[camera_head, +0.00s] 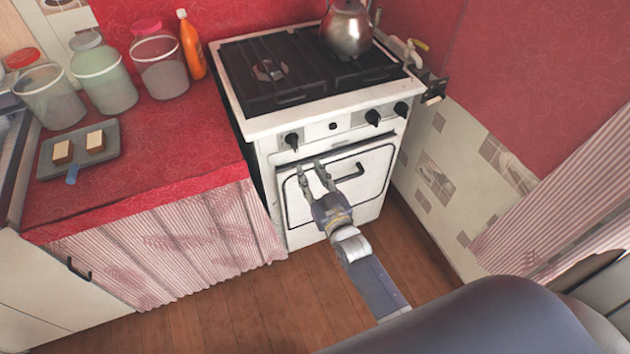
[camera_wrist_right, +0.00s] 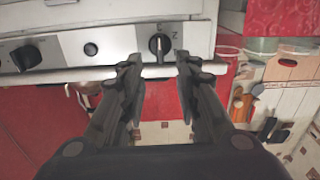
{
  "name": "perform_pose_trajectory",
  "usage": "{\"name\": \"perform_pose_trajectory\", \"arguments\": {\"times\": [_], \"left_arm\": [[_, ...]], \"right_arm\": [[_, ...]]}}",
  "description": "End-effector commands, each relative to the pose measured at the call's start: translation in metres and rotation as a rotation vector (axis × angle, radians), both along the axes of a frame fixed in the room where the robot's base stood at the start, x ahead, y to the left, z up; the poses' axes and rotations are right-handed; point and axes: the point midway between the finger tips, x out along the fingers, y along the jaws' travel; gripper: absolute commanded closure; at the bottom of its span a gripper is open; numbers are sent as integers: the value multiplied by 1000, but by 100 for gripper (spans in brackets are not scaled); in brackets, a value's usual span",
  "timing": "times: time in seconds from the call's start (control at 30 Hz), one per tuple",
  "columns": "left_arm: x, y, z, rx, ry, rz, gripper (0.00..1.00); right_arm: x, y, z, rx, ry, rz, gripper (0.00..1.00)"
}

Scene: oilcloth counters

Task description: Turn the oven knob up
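The white oven (camera_head: 262,127) has black knobs on its front panel. The left knob (camera_head: 291,140) stands apart from the two right knobs (camera_head: 372,117) and (camera_head: 401,108). My right gripper (camera_head: 311,165) is open and empty, with its fingertips just below and slightly right of the left knob, in front of the oven door. In the right wrist view, one knob (camera_wrist_right: 160,44) shows beyond and between the open fingertips (camera_wrist_right: 159,64). No finger visibly touches it. Another knob (camera_wrist_right: 26,56) is at the left. My left gripper is out of view.
The oven door handle (camera_head: 352,173) sticks out right of my right gripper. A kettle (camera_head: 346,30) stands on the stove top. The red counter (camera_head: 190,135) at left holds jars, an orange bottle (camera_head: 191,45) and a tray (camera_head: 107,158). A tiled wall (camera_head: 437,170) is at right.

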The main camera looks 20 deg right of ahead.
Motion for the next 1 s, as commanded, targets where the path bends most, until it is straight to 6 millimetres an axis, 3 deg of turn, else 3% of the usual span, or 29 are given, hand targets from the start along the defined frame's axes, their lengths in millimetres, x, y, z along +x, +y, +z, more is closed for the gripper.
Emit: {"name": "perform_pose_trajectory", "arguments": {"times": [0.23, 0.83, 0.93, 1.0], "left_arm": [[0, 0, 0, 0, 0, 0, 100], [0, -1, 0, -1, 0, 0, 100], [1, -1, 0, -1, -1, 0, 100], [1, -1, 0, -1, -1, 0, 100]], "right_arm": [[-23, -1, 0, 0, 0, 0, 70], [-25, 0, -2, 0, 4, 1, 70], [-30, 1, -21, -3, 47, 6, 70], [-39, 4, -51, -7, 114, 16, 70]]}}
